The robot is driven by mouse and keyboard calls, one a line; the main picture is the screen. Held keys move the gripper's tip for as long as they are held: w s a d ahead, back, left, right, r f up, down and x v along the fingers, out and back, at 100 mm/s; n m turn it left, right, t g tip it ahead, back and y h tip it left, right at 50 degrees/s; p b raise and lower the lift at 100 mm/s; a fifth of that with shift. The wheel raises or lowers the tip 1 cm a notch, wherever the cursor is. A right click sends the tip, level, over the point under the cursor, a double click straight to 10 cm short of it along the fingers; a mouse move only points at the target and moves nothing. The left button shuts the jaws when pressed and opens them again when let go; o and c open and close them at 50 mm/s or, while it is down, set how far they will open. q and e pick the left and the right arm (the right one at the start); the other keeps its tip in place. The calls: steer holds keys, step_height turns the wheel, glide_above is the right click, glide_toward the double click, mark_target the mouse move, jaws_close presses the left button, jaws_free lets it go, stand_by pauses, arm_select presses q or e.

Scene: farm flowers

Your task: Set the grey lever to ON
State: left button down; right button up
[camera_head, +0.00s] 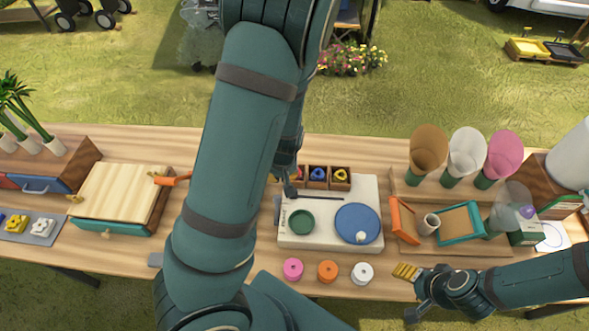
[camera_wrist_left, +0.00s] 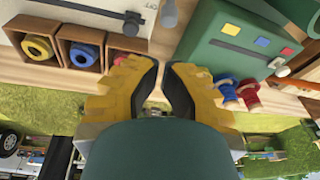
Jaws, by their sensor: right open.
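In the left wrist view, a green box (camera_wrist_left: 225,45) with coloured squares has a short rod with a pale grey knob (camera_wrist_left: 277,62). A separate grey rounded piece (camera_wrist_left: 168,14) shows at the top edge. I cannot tell which of these is the grey lever, and no ON mark is readable. My left gripper (camera_wrist_left: 162,64) points down beside the green box, its yellow-backed fingers close together with a narrow gap and nothing visible between them. In the head view my left arm hides it. My right gripper (camera_head: 410,292) is open and empty at the table's front right.
A white board (camera_head: 325,240) with a green disc (camera_head: 301,222) and a blue disc (camera_head: 358,223) lies mid-table. Behind it are small wooden boxes (camera_head: 317,178) holding coloured rings. Pink, orange and white spools stand in front. Wrapped cones (camera_head: 428,150) stand at right; a wooden-topped box (camera_head: 120,195) is at left.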

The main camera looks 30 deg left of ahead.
mark_target(277, 210)
arm_select(q)
steer(key=shift+w, duration=0.2)
arm_select(e)
steer(key=shift+w, duration=0.15)
arm_select(q)
steer(key=shift+s+r, duration=0.1)
steer(key=shift+s, duration=0.1)
arm_select(e)
steer(key=shift+r, duration=0.1)
arm_select(q)
steer(key=b+x, duration=0.2)
steer(key=x, duration=0.8)
steer(key=shift+w, duration=0.15)
arm_select(e)
step_height(277, 210, down, 2)
steer(key=shift+f, duration=0.25)
steer(key=shift+f, duration=0.1)
